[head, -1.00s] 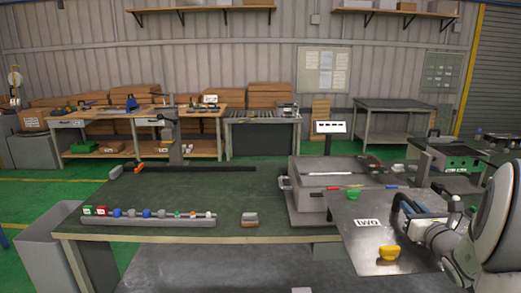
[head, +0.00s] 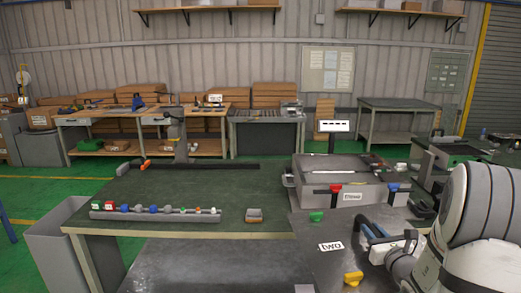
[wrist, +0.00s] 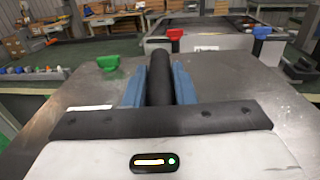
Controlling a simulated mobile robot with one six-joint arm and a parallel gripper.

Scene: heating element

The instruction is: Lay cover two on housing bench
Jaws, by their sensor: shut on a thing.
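Cover two is a flat grey metal plate (head: 325,268) with a "two" label, a green knob (head: 316,216) and a yellow knob (head: 353,278). It shows at the lower right of the head view. My gripper (head: 378,238) is above the plate. In the wrist view its blue fingers (wrist: 159,88) are shut on the black bar handle (wrist: 160,75) of the cover (wrist: 90,92). The plate looks roughly level; I cannot tell if it touches anything beneath. The dark green-topped bench (head: 190,190) is at centre left; which surface is the housing bench is not clear.
A rack of small coloured parts (head: 155,216) and a small grey-orange block (head: 254,215) lie on the bench. A grey bin (head: 60,235) stands at left. The bench middle is clear.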

